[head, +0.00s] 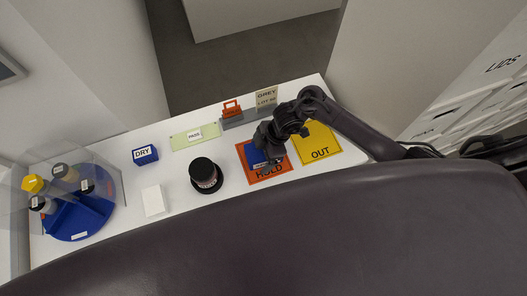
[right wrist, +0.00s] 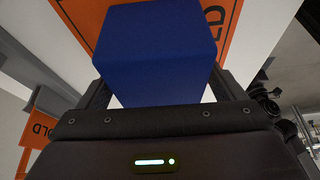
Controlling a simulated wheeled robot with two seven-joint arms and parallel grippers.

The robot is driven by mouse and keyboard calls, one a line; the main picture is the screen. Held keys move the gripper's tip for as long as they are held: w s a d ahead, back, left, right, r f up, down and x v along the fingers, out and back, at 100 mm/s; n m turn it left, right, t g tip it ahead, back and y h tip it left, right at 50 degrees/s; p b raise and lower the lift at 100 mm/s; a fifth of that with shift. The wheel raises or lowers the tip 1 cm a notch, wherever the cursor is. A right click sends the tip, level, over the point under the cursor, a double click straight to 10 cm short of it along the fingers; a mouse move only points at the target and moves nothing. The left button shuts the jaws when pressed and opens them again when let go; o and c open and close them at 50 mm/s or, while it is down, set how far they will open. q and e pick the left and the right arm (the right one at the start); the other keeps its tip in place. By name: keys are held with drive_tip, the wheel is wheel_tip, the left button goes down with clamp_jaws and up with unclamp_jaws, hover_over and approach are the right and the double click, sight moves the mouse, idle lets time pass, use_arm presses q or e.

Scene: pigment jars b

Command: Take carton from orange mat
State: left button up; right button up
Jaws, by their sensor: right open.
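The blue carton (head: 256,156) stands on the orange mat (head: 283,168) marked HOLD, partly hidden by my right gripper (head: 270,152) in the head view. In the right wrist view the carton (right wrist: 155,50) fills the space ahead of the palm, with one finger of the right gripper (right wrist: 160,88) at each side. The jaws are open, and the fingertips are partly hidden by the carton. I cannot tell whether a finger touches it. Part of the orange mat (right wrist: 75,14) shows behind the carton. My left gripper is not in view.
A yellow OUT mat (head: 319,142) lies right of the orange mat. A black jar (head: 206,175) stands close on the left. Behind are an orange sign (head: 231,109) and a grey labelled block (head: 266,97). Farther left are a blue DRY box (head: 145,155) and a white block (head: 154,201).

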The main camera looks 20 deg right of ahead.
drive_tip(key=shift+f, duration=0.1)
drive_tip(key=c, duration=1.1)
